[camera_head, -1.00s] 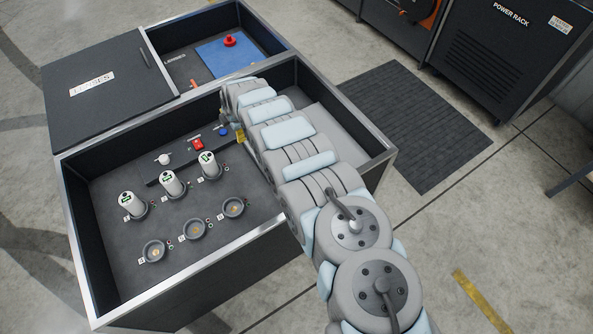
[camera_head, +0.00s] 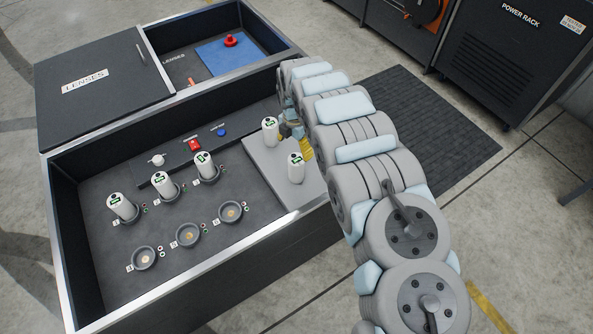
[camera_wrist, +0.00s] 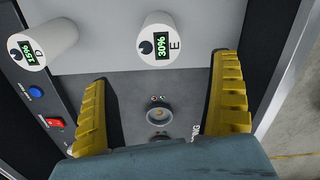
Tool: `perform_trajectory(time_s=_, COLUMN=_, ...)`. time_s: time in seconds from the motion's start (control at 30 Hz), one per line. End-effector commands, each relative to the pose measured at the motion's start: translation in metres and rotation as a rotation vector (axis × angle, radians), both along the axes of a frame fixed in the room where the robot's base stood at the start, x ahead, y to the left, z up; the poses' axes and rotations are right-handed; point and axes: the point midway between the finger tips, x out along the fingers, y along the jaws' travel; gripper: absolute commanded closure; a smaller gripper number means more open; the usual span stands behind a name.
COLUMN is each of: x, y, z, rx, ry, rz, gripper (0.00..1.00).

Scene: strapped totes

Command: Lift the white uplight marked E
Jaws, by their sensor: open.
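In the head view my gripper (camera_head: 298,140) is partly hidden by my arm, close to E.
Another uplight, D (camera_wrist: 45,45), stands to the left of E. Three more white uplights (camera_head: 162,182) stand in holders at left, with empty round cups (camera_head: 188,234) in front. Red (camera_head: 195,146) and blue (camera_head: 221,131) buttons lie behind. The tote's walls (camera_head: 250,240) surround these.

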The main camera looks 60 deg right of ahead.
Motion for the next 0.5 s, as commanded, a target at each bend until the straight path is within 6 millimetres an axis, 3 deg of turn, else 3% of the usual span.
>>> perform_trajectory(time_s=0.2, x=0.000, y=0.001, z=-0.038, rx=0.002, ry=-0.001, rz=-0.001, gripper=0.08)
perform_trajectory(time_s=0.5, x=-0.001, y=0.000, z=-0.068, rx=0.002, ry=0.002, rz=-0.001, gripper=0.08)
